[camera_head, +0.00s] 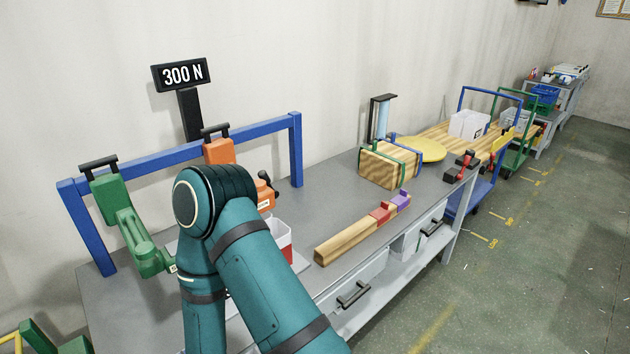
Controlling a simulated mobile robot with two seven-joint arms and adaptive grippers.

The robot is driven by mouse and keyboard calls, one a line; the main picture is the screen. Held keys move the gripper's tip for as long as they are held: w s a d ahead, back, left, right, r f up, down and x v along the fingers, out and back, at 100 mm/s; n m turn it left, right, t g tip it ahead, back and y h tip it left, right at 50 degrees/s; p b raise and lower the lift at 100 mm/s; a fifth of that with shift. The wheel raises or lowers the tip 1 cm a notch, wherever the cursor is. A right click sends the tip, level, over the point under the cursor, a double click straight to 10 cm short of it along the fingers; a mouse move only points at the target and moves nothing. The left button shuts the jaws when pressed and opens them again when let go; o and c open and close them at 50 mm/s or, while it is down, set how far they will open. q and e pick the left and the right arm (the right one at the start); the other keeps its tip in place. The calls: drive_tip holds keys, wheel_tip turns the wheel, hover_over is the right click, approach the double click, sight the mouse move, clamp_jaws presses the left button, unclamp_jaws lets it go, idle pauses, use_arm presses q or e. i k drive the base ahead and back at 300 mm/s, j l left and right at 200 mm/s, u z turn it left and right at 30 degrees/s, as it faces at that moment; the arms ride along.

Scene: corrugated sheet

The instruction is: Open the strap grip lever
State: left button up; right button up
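Which part is the strap grip lever I cannot tell for sure. A wooden block (378,170) on the bench has a green band and a blue band around it. A green jointed device with a black handle (130,225) hangs at the left end of the blue frame. An orange device with a black handle (219,150) hangs farther right on that frame. A smaller orange part with a black knob (265,193) shows beside my teal arm, partly hidden by it. Neither of my grippers shows; my bent arm covers the middle front of the bench.
The blue frame (296,150) stands on the grey bench (340,195), with a "300 N" sign (182,75) behind. A wooden beam with red and purple blocks (345,239) lies near the front edge. A red-and-black tool (459,166) lies right. Carts stand beyond; the floor at right is clear.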

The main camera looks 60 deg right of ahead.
sight(262, 175)
drive_tip(key=z, duration=1.6)
